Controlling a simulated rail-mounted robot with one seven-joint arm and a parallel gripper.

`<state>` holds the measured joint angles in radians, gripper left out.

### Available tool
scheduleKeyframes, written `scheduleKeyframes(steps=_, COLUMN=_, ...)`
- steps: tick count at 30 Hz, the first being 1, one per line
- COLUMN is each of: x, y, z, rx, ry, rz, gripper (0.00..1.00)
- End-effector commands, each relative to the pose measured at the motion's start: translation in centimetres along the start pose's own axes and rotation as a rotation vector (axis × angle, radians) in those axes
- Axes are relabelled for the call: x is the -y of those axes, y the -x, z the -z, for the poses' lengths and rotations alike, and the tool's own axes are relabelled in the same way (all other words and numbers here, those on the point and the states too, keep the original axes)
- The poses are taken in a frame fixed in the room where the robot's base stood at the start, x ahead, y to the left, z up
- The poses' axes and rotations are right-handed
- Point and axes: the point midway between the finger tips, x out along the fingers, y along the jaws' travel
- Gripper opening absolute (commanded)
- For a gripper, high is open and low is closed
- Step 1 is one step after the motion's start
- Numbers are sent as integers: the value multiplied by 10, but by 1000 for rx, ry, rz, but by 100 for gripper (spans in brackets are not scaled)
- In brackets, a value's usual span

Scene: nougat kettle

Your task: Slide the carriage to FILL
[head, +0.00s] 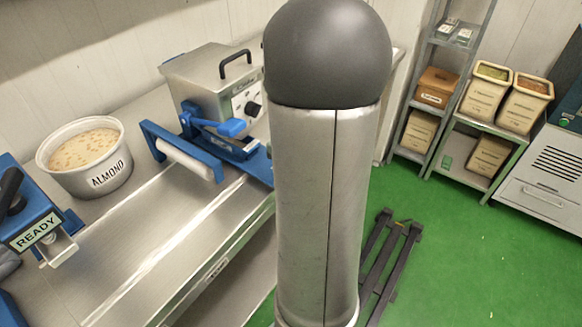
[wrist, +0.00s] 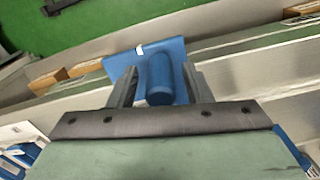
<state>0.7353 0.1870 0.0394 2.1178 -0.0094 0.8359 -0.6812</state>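In the wrist view a blue handle (wrist: 159,78), a rounded upright bar on a blue plate (wrist: 122,62), stands between the fingers of my gripper (wrist: 158,84). The fingers are apart, with a gap visible beside the handle; firm contact does not show. I cannot tell for certain that this blue part is the carriage. In the head view my gripper does not show; my own grey arm fills the middle. A blue unit with a READY sign (head: 40,231) and black lever stands at the left edge. No FILL mark is readable.
A white ALMOND tub (head: 110,178) stands on the steel table (head: 130,262). Shelves with bins (head: 484,92) stand at the right. Green floor (head: 455,255) lies open.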

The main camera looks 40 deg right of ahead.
Motion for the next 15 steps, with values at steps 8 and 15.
scheduleKeyframes(steps=8, x=0, y=8, z=0, rx=-2, ry=1, rz=-2, gripper=45)
scheduleKeyframes(steps=15, x=0, y=56, z=1, rx=-5, ry=2, rz=-5, gripper=45)
